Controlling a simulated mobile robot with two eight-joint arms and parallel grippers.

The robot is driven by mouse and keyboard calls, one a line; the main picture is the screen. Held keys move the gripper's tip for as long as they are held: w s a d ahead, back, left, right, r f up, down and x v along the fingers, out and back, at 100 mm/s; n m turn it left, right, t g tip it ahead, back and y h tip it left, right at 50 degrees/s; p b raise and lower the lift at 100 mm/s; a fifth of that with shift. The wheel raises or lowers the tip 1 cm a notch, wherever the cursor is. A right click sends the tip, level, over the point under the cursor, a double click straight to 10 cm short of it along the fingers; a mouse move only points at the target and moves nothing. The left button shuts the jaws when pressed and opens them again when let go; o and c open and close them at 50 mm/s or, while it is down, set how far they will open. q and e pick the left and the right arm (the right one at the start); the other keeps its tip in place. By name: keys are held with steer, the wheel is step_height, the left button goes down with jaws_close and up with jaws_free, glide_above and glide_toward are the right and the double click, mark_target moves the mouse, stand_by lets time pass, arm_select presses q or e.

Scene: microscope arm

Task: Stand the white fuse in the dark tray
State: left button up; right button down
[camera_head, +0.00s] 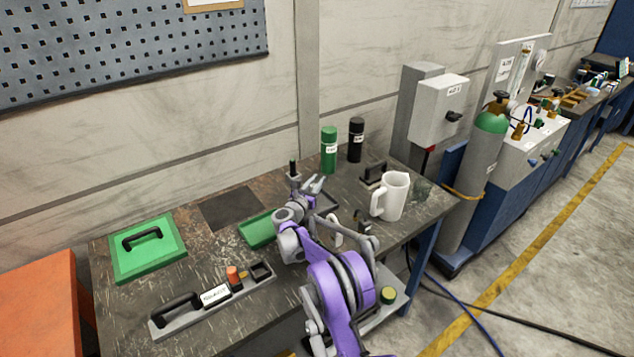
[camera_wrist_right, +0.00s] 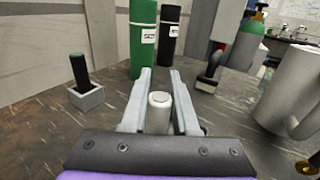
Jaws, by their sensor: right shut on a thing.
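My right gripper (camera_head: 316,184) is above the middle of the workbench, on its purple arm. In the right wrist view its two grey fingers (camera_wrist_right: 160,78) are shut on the white fuse (camera_wrist_right: 158,108), a short upright white cylinder between them. In the head view the fuse cannot be made out. I cannot tell whether the fuse touches anything below. My left gripper is not in view.
A green cylinder (camera_head: 328,150) and a black cylinder (camera_head: 356,140) stand behind. A small block with a dark peg (camera_head: 294,170) is left of them. A white mug (camera_head: 392,196) is right. A green tray (camera_head: 258,230), green lid (camera_head: 147,247) and grey handled carrier (camera_head: 212,302) lie left.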

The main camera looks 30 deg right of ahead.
steer(key=c, duration=1.1)
jaws_free()
steer(key=shift+f, duration=0.15)
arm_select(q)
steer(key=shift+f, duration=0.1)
arm_select(e)
steer(key=o, duration=0.4)
steer(key=shift+r, duration=0.3)
steer(key=b+v, duration=0.2)
steer(key=v, duration=0.8)
steer(key=shift+s+a+f, duration=0.15)
steer(key=shift+s+a, duration=0.05)
steer(key=shift+s, duration=0.15)
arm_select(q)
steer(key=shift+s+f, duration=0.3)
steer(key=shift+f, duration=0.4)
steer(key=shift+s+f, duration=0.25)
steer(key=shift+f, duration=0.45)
arm_select(e)
steer(key=shift+s+a, duration=0.4)
steer(key=shift+a, duration=0.25)
